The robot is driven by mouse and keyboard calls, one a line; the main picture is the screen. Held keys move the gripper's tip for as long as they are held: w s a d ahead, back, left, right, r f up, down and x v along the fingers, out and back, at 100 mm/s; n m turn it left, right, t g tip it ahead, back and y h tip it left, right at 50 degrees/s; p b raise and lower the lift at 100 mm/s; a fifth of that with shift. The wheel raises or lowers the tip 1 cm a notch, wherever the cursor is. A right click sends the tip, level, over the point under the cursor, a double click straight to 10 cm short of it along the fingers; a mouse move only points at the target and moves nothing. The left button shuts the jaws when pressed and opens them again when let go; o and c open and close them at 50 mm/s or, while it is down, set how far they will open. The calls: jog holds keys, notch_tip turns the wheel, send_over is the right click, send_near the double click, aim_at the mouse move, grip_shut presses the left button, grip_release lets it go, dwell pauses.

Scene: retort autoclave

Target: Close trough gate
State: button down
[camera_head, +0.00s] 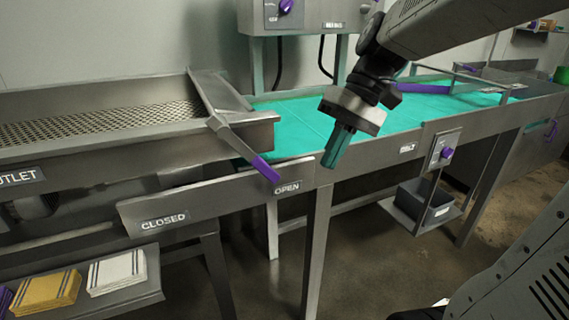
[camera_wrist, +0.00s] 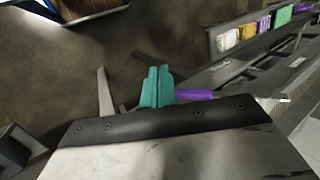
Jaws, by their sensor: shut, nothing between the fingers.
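The trough gate lever (camera_head: 245,150) is a grey bar with a purple handle (camera_head: 265,169). The handle points down and right, its tip next to the OPEN label (camera_head: 287,188). The CLOSED label (camera_head: 163,222) is farther left on the same front plate. My gripper (camera_head: 336,150) has teal fingers, shut and empty. It points down over the trough's front edge, right of the purple handle and apart from it in the head view. In the wrist view my gripper (camera_wrist: 157,87) shows with a purple handle (camera_wrist: 193,95) just right of it; whether they touch is unclear.
A perforated metal trough (camera_head: 100,112) lies left of the gate, and a teal conveyor belt (camera_head: 300,118) lies right. A switch box with a purple knob (camera_head: 443,150) hangs on the front. Folded cloths (camera_head: 117,273) lie on a low shelf. Open floor lies in front.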

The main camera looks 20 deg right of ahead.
jog(key=w+d+t+y, duration=0.1)
jog(key=w+d+y, duration=0.3)
jog(key=w+d, duration=0.3)
jog(key=w+r, duration=0.1)
jog(key=w, duration=0.2)
jog(key=shift+d+y, duration=0.35)
jog(key=shift+y, duration=0.05)
jog(key=shift+f, duration=0.1)
jog(key=x, duration=1.4)
jog(key=shift+w, duration=0.15)
jog(key=shift+a, duration=0.15)
